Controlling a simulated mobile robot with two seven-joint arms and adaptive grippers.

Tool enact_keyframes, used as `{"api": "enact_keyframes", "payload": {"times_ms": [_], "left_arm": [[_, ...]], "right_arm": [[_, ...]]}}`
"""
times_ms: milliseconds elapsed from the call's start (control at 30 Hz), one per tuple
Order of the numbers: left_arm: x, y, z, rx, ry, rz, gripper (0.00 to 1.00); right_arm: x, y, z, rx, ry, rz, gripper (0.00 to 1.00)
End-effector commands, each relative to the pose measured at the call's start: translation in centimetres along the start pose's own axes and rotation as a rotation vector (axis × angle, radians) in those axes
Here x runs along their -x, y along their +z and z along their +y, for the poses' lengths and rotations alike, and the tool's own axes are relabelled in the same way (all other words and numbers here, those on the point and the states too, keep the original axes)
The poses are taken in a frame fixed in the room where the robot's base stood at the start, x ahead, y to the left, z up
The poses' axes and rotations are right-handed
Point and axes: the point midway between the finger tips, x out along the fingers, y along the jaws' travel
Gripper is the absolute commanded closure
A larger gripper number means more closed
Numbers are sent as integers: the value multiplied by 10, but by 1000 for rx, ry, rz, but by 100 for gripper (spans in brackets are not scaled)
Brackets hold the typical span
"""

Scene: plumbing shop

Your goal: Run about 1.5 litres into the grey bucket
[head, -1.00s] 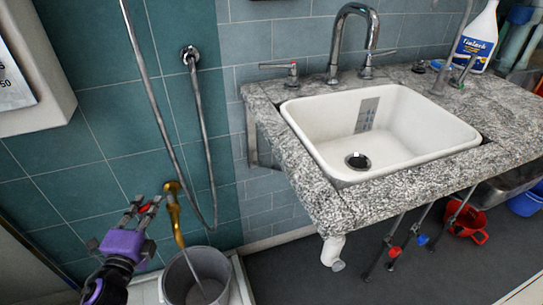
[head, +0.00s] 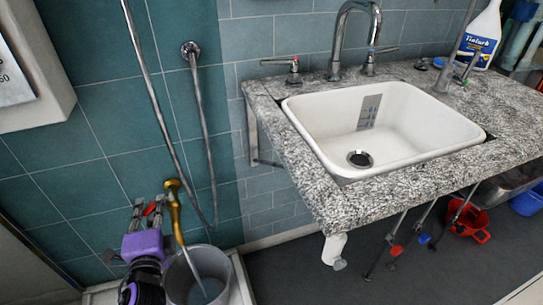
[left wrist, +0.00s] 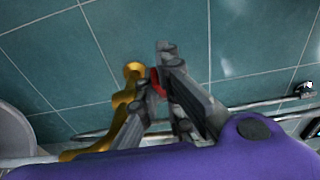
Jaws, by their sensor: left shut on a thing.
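A brass tap (head: 174,205) stands out from the teal tiled wall in the head view. It also shows in the left wrist view (left wrist: 128,92). A pale stream runs from its spout into the grey bucket (head: 226,268) below. Some bluish water (head: 212,290) shows inside; its level is hard to read. My left gripper (head: 150,207), with purple housing, is beside the tap on its left. Its fingers (left wrist: 163,75) are shut on the tap's small red handle (left wrist: 156,82), which they partly cover. My right gripper is not in view.
A granite counter (head: 300,175) with a white sink (head: 330,125) juts out on the right. A metal hose (head: 200,130) hangs on the wall behind the tap. A red container (head: 470,220) is under the counter.

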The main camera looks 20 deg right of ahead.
Motion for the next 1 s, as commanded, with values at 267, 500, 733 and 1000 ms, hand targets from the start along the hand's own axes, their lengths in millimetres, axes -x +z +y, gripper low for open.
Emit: {"api": "enact_keyframes", "payload": {"times_ms": [267,500,733,1000], "left_arm": [[0,0,1,-1,2,0,75],[0,0,0,0,1,1,75],[19,0,2,0,2,1,75],[76,0,1,0,3,-1,75]], "right_arm": [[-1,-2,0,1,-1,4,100],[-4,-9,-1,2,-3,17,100],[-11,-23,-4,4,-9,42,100],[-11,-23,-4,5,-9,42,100]]}}
